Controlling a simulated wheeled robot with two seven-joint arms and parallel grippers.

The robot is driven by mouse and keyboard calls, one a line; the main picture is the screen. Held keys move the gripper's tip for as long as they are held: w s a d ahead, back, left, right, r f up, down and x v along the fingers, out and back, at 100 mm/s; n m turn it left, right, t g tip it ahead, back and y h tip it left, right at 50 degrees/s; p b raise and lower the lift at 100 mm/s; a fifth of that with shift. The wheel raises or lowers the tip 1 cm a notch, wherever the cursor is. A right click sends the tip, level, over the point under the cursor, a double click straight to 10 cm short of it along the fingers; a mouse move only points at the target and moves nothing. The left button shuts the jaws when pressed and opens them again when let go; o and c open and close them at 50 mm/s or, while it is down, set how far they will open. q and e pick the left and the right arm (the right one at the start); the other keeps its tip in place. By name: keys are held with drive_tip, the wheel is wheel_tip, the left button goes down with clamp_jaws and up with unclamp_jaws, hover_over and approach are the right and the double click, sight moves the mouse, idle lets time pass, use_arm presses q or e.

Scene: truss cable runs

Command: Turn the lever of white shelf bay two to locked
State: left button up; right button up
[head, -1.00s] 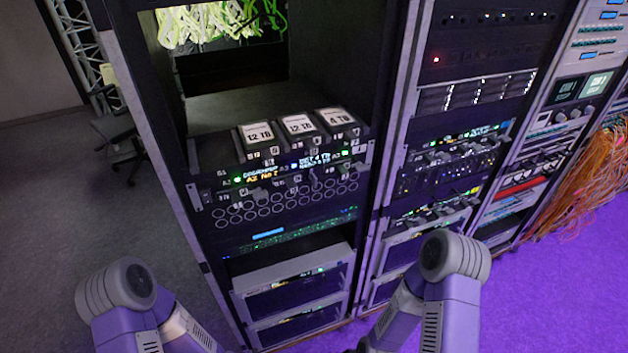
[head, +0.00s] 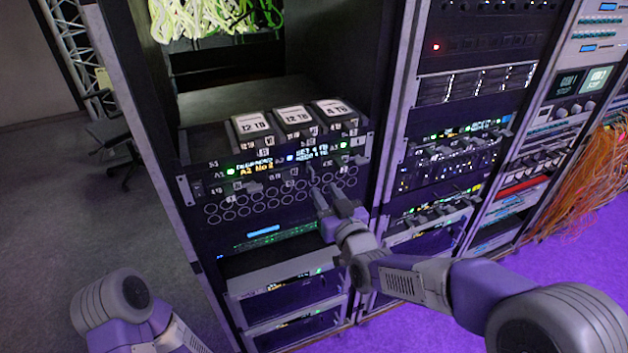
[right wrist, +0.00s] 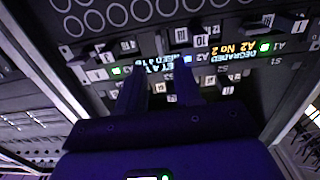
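My right gripper (head: 335,197) is in front of the ring-hole panel, just below the shelf front. In the right wrist view its fingers (right wrist: 160,88) are apart, pointing at the upside-down panel, with nothing clearly held. My left gripper is out of view.
A second rack (head: 470,90) with many devices stands to the right. Orange cables (head: 590,185) hang at the far right. Lower shelf boxes (head: 290,300) sit below the panel. The grey floor (head: 60,220) at the left is open.

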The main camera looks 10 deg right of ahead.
sight(313, 176)
drive_tip(key=x, duration=0.7)
drive_tip(key=shift+w+a, duration=0.1)
drive_tip(key=shift+w, duration=0.05)
drive_tip(key=shift+c, duration=0.4)
clamp_jaws()
drive_tip(key=shift+f, duration=0.1)
